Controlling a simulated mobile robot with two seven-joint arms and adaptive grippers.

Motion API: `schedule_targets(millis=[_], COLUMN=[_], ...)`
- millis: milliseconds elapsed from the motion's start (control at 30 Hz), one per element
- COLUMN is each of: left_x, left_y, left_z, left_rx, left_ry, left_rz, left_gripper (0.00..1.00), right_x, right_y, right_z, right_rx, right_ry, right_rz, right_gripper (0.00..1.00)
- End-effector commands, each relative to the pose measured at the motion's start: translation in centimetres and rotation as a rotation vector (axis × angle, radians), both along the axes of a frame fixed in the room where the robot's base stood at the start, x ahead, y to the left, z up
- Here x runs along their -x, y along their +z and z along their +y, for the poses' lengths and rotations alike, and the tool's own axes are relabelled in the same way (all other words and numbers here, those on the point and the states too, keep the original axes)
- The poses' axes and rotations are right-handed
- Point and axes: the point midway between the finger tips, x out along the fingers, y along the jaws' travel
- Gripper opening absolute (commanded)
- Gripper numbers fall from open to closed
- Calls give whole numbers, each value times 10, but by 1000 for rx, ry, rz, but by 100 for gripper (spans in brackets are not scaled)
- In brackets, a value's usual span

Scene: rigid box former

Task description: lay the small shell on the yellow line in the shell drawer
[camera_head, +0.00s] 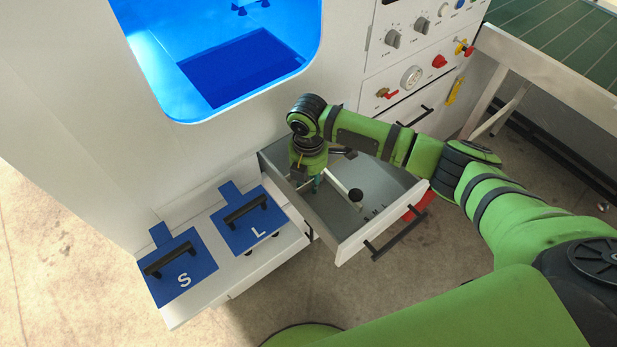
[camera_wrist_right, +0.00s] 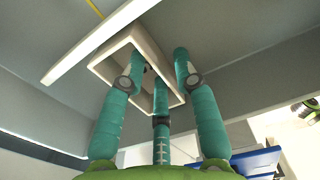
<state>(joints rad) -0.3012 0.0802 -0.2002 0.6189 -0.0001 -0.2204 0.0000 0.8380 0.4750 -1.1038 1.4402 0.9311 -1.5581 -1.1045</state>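The small shell (camera_wrist_right: 111,60) is a thin pale rectangular frame, seen in the right wrist view over the grey drawer floor. My right gripper (camera_wrist_right: 158,62) has its teal fingers around and across the shell; whether they press on it is not clear. The yellow line (camera_wrist_right: 95,8) shows at the top of that view, beyond the shell. In the head view my right gripper (camera_head: 314,184) points down into the left part of the open shell drawer (camera_head: 345,238), and my wrist hides most of the shell. My left gripper is out of view.
A white bar (camera_wrist_right: 78,62) runs beside the shell. Blue lids marked S (camera_head: 180,265) and L (camera_head: 252,218) lie left of the drawer. A blue-lit chamber (camera_head: 230,60) is behind; a green-topped table (camera_head: 565,45) is at right.

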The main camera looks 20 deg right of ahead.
Motion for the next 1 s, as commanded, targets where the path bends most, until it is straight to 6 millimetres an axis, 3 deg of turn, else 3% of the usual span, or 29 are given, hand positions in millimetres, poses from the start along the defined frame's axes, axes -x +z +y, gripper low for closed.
schedule_targets(millis=[367,800,1000], left_x=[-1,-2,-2], left_y=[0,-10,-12], left_z=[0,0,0], left_rx=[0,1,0], left_ry=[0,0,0], left_rz=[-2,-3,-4], left_gripper=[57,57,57], right_x=[-1,-1,-1], right_y=[11,98,119], right_z=[0,1,1], right_rx=[0,-1,-1], right_ry=[0,1,-1], right_rz=[-3,-3,0], right_gripper=[31,31,31])
